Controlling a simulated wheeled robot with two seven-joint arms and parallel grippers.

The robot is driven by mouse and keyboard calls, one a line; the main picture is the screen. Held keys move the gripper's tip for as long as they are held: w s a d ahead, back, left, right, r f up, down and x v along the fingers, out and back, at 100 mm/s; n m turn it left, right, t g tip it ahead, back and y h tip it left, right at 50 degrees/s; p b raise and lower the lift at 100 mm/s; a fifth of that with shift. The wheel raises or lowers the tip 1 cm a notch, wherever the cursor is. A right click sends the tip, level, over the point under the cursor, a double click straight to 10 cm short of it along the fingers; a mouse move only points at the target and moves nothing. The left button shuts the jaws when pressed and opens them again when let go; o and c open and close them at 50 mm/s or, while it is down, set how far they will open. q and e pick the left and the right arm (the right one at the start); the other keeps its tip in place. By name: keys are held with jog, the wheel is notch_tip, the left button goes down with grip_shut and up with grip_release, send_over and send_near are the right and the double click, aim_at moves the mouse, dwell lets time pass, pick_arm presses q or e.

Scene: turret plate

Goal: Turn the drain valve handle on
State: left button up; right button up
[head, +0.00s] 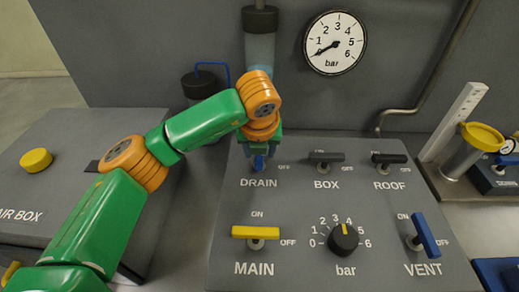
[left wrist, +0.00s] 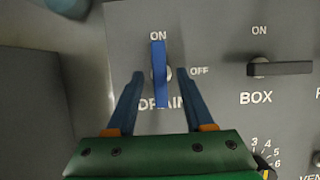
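The drain valve handle (left wrist: 159,60) is a blue bar above the DRAIN label in the left wrist view. It stands upright in the picture, its upper end by the ON mark, with OFF to its right. My left gripper (left wrist: 160,73) is open, one finger on each side of the handle with visible gaps. In the head view my left gripper (head: 259,160) is over the drain spot, and my arm hides most of the handle and its ON mark. My right gripper is not in view.
Black BOX (head: 326,158) and ROOF (head: 389,158) handles sit to the right. Below are the yellow MAIN handle (head: 255,232), a bar knob (head: 343,238) and the blue VENT handle (head: 427,236). A pressure gauge (head: 335,43) hangs behind. A yellow-topped cylinder (head: 468,150) stands at right.

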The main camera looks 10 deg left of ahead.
pick_arm(q)
jog(key=b+v, duration=0.2)
jog(key=v, duration=0.4)
jog(key=shift+s+r, duration=0.15)
jog(key=shift+r, duration=0.05)
jog(key=shift+s+r, duration=0.15)
jog(key=shift+r, duration=0.2)
